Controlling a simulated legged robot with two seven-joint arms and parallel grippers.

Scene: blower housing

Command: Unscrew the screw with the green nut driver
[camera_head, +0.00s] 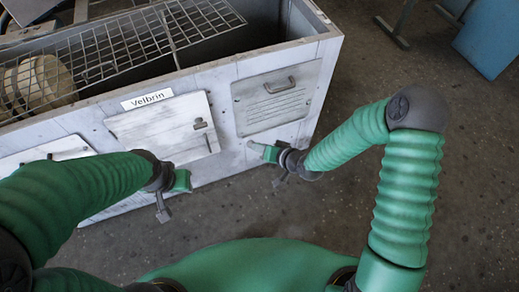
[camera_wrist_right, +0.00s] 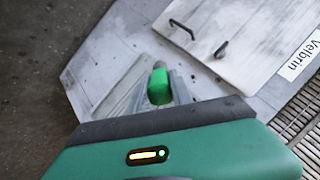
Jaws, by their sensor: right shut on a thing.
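My right gripper (camera_head: 280,180) is in front of the housing's front wall, below the right panel. In the right wrist view my right gripper (camera_wrist_right: 156,92) is shut on the green nut driver (camera_wrist_right: 158,88), a short green handle with a dark end. In the head view I cannot make the driver out. My left gripper (camera_head: 163,208) hangs in front of the housing, below the left panel; I cannot tell whether its jaws are open or shut. I cannot make out the screw in either view.
The grey blower housing (camera_head: 222,88) has a left panel with a latch (camera_head: 160,125), a right panel with a handle (camera_head: 277,98) and a label reading Velbrin (camera_head: 147,99). A wire grille (camera_head: 120,55) covers part of its top. Bare floor (camera_head: 480,130) lies to the right.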

